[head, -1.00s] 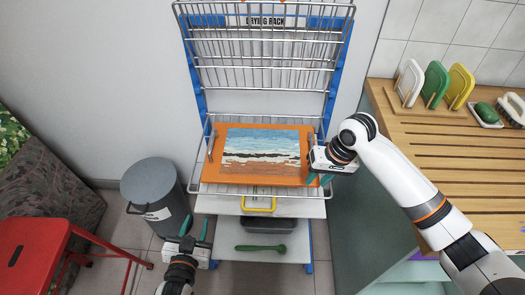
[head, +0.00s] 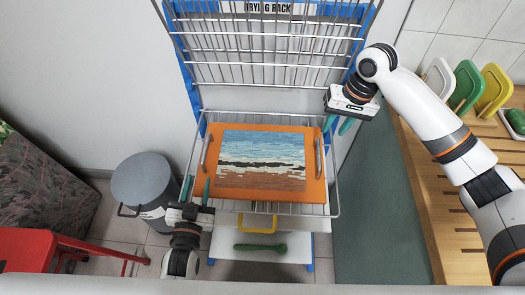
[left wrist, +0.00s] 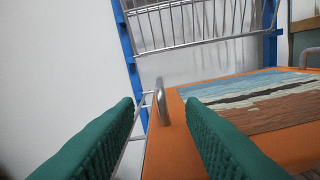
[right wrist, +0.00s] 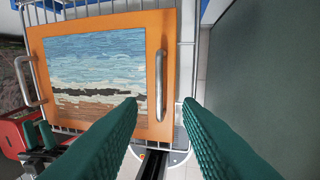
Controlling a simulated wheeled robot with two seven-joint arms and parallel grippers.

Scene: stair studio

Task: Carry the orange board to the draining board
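The orange board (head: 212,187) carries a painted seascape and has a metal handle at each side. It lies on the wire shelf of the drying rack (head: 334,212). My left gripper (head: 199,190) is open at the board's left front; in the left wrist view the left handle (left wrist: 161,102) stands just beyond and between its fingers (left wrist: 160,125). My right gripper (head: 339,124) is open above the board's right edge; the right handle (right wrist: 159,85) shows between its fingers (right wrist: 160,105), apart from them. The slotted wooden draining board (head: 448,215) is at the right.
Several upright boards, among them a green one (head: 466,84) and a yellow one (head: 494,88), stand at the counter's back. A grey bin (head: 141,180) and a red stool (head: 28,246) stand at left. A green tool (head: 260,247) lies on the lower shelf.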

